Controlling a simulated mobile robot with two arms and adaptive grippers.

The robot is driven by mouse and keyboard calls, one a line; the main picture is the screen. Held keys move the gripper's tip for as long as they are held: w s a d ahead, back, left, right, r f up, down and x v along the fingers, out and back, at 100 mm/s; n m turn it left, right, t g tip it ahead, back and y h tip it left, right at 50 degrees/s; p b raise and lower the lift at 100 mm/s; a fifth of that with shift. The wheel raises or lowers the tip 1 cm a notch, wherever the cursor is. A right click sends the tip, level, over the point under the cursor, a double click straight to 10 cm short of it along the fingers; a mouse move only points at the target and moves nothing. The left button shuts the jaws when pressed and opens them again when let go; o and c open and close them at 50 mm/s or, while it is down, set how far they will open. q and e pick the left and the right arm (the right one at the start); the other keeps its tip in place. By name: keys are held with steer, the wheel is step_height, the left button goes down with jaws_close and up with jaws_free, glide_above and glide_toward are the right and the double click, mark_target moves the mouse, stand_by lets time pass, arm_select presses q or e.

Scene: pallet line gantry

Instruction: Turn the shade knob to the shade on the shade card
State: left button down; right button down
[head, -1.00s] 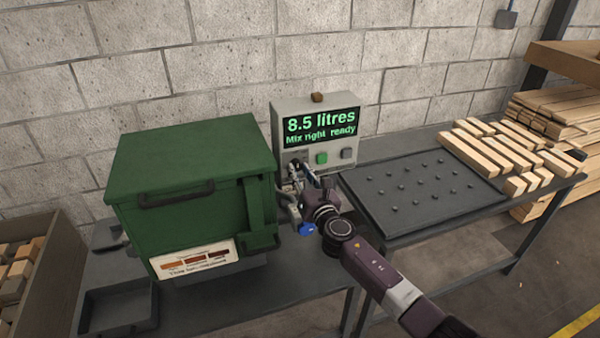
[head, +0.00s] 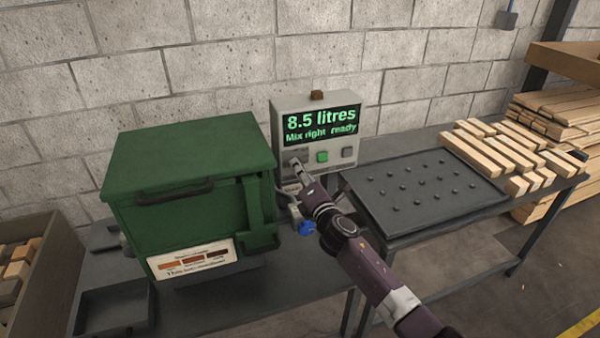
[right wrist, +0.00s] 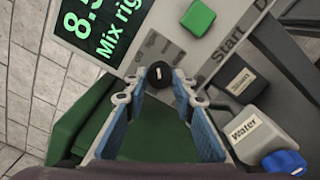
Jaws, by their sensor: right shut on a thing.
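The shade knob (right wrist: 158,74) is a small round black knob with a white mark, on the grey control box (head: 362,110) below its display. My right gripper (head: 294,163) is at the knob, and in the right wrist view its fingertips (right wrist: 159,80) are closed on the knob from both sides. In the head view the gripper mostly hides the knob. The display (head: 320,125) reads "8.5 litres" and "Mix right ready". The shade card (head: 192,261) is on the front of the green bin (head: 180,215) and shows several brown-orange swatches. My left gripper is out of view.
A green button (head: 322,157) and a grey button (head: 348,152) sit right of the knob. A blue tap handle (head: 306,228) is below my gripper. A dark studded tray (head: 420,195) and wooden strips (head: 500,155) lie to the right.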

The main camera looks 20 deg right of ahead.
steer(key=m, duration=0.5)
steer(key=shift+m+b, duration=0.3)
steer(key=shift+m, duration=0.1)
stand_by(0.4)
steer(key=c, duration=1.6)
jaws_free()
steer(key=s, duration=1.2)
steer(key=shift+d, duration=0.25)
